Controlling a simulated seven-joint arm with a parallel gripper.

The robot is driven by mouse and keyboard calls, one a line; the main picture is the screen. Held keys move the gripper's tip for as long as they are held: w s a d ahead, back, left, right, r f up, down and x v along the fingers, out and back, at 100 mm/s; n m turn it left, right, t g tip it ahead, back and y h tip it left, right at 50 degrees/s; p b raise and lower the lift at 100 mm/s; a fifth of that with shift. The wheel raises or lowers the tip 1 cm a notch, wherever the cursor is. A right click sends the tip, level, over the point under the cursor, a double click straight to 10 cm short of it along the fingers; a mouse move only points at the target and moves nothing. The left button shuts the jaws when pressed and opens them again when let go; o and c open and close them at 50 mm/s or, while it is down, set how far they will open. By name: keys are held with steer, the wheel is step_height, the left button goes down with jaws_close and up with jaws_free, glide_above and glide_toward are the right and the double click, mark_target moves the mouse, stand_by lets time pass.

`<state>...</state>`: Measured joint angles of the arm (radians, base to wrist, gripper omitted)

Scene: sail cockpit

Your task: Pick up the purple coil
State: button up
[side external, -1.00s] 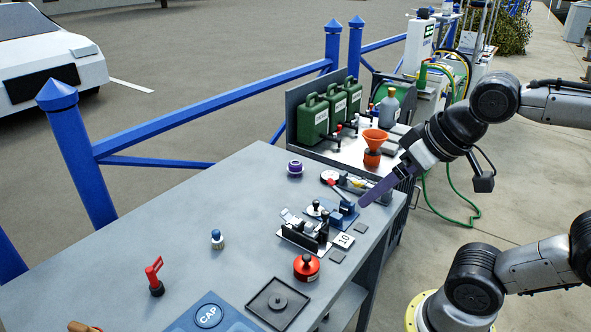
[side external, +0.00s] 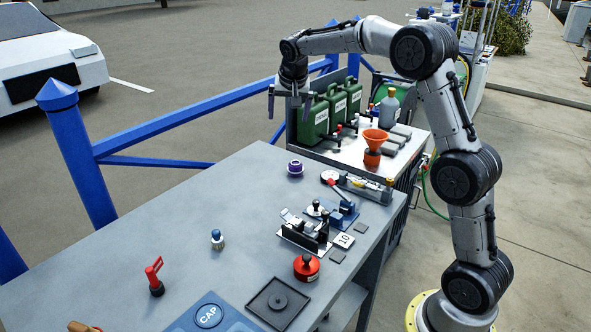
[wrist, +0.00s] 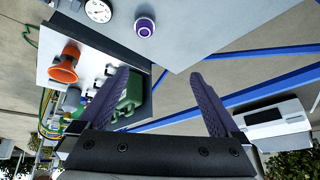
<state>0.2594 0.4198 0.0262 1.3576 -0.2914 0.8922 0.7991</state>
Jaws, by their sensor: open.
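The purple coil (side external: 295,167) is a small round purple piece with a pale top. It stands on the grey table near its far edge in the side external view. In the wrist view the coil (wrist: 145,27) shows at the top, beyond the fingertips and near the table edge. My gripper (side external: 289,107) is open and empty, raised above the far end of the table and beyond the coil, beside the green canisters. In the wrist view its two purple fingers (wrist: 165,85) are spread wide with nothing between them.
Green canisters (side external: 313,120) and an orange funnel (side external: 375,138) stand on the bench behind the table. A lever device (side external: 342,207) and a red round piece (side external: 306,267) stand right of and nearer than the coil. A blue railing (side external: 200,117) runs along the left. The table around the coil is clear.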

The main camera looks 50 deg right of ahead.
steer(key=g, duration=0.2)
glide_toward(295, 163)
steer(key=shift+m, duration=0.3)
steer(key=x, duration=0.5)
steer(key=shift+s+f, duration=0.2)
steer(key=shift+s, duration=0.1)
steer(key=shift+w+x, duration=0.1)
steer(key=shift+x, duration=1.4)
steer(key=shift+w+x, duration=0.15)
steer(key=shift+x, duration=1.35)
steer(key=shift+r, duration=0.15)
steer(key=c, duration=1.5)
steer(key=shift+r, duration=0.1)
